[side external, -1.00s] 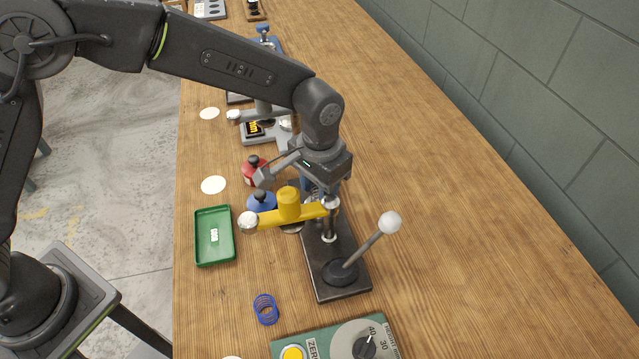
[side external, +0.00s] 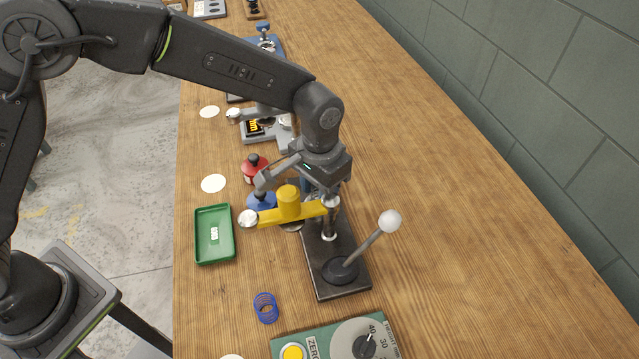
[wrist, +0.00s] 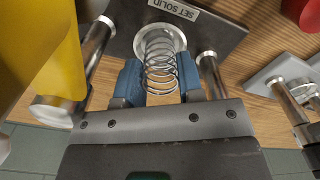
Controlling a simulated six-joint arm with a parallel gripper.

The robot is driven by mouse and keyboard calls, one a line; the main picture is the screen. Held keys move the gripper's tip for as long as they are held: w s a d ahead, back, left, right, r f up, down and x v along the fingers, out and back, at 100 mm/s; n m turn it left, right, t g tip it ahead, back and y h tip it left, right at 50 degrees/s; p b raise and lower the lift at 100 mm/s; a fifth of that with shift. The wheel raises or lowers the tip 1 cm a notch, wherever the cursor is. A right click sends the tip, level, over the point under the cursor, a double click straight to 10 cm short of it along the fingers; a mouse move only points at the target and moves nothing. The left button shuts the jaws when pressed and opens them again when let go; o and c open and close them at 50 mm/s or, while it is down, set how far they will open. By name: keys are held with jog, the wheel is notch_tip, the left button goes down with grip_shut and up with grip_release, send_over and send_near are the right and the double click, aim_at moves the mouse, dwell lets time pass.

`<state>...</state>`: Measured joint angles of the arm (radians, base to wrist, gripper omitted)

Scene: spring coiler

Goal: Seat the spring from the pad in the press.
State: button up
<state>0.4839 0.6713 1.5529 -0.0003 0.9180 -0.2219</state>
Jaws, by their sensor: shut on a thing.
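A silver coil spring (wrist: 160,62) stands between the blue fingers of my gripper (wrist: 160,80) in the wrist view. My gripper is shut on it. The far end of the spring is over a round silver seat (wrist: 158,36) on the press's dark base plate, marked SET SOLID. Whether it touches the seat I cannot tell. In the side view, the press (side external: 325,252) has a yellow crossbar (side external: 289,209) on steel posts. My gripper (side external: 307,188) is low behind that bar, which partly hides the fingers; the spring is hidden there.
The press posts and yellow part stand close beside my gripper. A lever with a white ball (side external: 390,221) rises at the press's near end. A green tray (side external: 205,252), a blue spring (side external: 266,308) and a green dial box (side external: 318,338) are nearby. The table's right side is clear.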

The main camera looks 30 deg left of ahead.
jog(key=o, duration=0.8)
jog(key=shift+o, duration=0.5)
jog(key=shift+o, duration=1.1)
jog(key=shift+r, duration=0.1)
jog(key=shift+d+r, duration=0.15)
jog(key=shift+r, duration=4.15)
